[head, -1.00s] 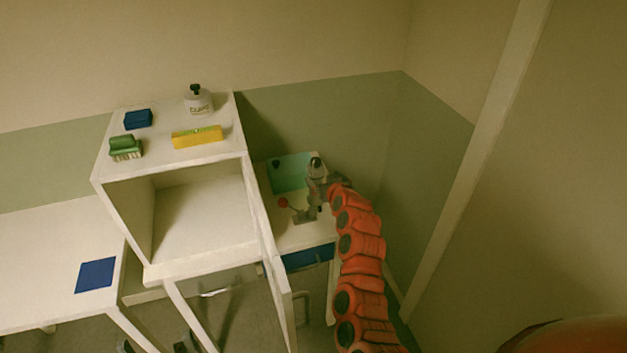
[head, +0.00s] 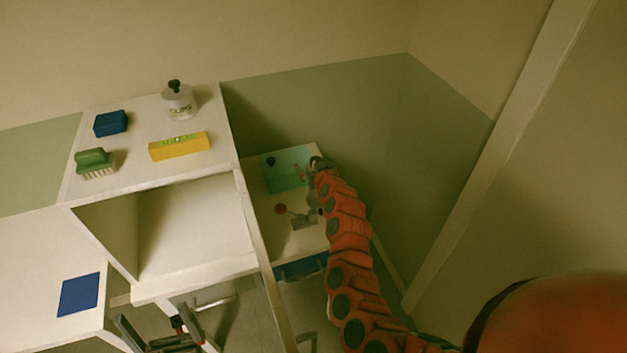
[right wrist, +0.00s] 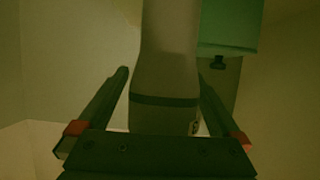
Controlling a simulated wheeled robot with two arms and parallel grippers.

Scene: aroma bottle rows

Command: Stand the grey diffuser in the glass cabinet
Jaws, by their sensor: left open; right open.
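A grey bottle-like body with a dark band, apparently the grey diffuser (right wrist: 168,70), stands between the fingers of my right gripper (right wrist: 163,82) in the right wrist view. The fingers are open around it; contact is not clear. In the head view my right gripper (head: 316,170) is at the right edge of a teal see-through box, apparently the glass cabinet (head: 295,165), on a low white unit; the diffuser is hard to make out there. A green panel (right wrist: 229,30) shows in the wrist view. My left gripper (head: 152,325) is open and empty, low in front of the white shelf unit.
The white shelf unit (head: 210,160) carries a white bottle with a black stopper (head: 180,103), a yellow level (head: 179,147), a green brush (head: 95,161) and a blue block (head: 111,123). A red-knobbed lever (head: 281,209) stands before the teal box. A blue square (head: 79,294) lies on the left table.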

